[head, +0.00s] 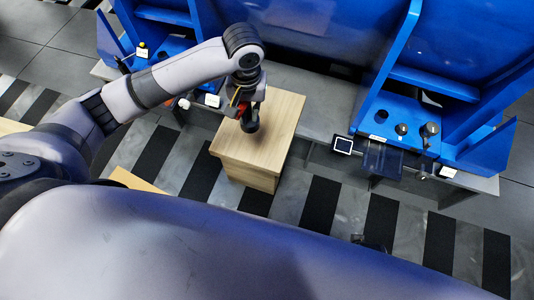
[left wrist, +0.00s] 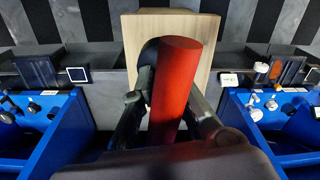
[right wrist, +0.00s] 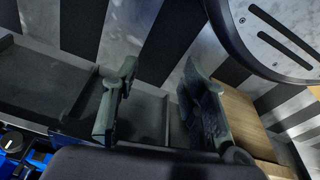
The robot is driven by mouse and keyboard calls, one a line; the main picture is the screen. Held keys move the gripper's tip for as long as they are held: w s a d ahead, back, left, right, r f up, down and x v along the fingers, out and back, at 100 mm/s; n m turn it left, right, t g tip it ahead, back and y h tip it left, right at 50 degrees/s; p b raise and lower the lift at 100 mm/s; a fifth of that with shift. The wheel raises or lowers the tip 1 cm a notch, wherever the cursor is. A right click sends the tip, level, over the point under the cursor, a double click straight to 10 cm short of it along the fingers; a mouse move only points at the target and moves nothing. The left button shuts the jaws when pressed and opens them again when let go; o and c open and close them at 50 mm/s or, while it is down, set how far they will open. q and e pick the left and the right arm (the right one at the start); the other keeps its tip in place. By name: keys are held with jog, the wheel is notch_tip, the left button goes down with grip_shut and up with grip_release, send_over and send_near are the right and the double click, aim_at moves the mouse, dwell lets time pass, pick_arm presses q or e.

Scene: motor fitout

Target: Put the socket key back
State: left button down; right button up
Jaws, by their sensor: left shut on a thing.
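My left gripper (head: 246,106) is shut on a red cylindrical tool with a black part, which I take to be the socket key (left wrist: 176,85). In the head view it is above the light wooden block-shaped cabinet (head: 268,128), with a dark end pointing down. Whether that end touches the top cannot be told. In the left wrist view the red cylinder stands between the fingers, in front of the wooden top (left wrist: 206,50). My right gripper (right wrist: 160,105) is open and empty, over grey surfaces and the striped floor.
Blue stations (head: 400,110) stand on a grey bench behind the cabinet. The right one holds several dark and metallic knob-like parts (head: 401,128). A small dark-screened device (head: 342,145) and a transparent bin (head: 382,160) sit at the bench's front edge.

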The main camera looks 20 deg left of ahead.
pick_arm(q)
jog(key=w+d+f+n+b, duration=0.1)
jog(key=w+d+f+b, duration=0.1)
jog(key=w+f+b, duration=0.4)
pick_arm(e)
notch_tip(320, 180, up, 15)
jog(key=w+t+b, duration=0.1)
jog(key=w+b, duration=0.1)
jog(key=b, duration=0.1)
pick_arm(q)
jog(key=f+b, duration=0.1)
jog(key=f, duration=0.5)
jog(key=f+b, duration=0.2)
jog(key=f, duration=0.4)
jog(key=f+b, duration=0.2)
jog(key=f, duration=0.4)
jog(key=shift+w+d+f, duration=0.2)
jog(key=shift+w, duration=0.1)
jog(key=shift+f, duration=0.15)
pick_arm(e)
jog(key=w+a+r+t+y, duration=0.1)
jog(key=w+a+r+t, duration=0.1)
jog(key=w+r+t, duration=0.2)
jog(key=w+a+r+t+y, duration=0.1)
jog(key=w+a+r+t, duration=0.2)
jog(key=w, duration=0.7)
jog(key=r+t, duration=0.1)
jog(key=t, duration=0.1)
jog(key=shift+t+y, duration=0.3)
jog(key=shift+t, duration=0.1)
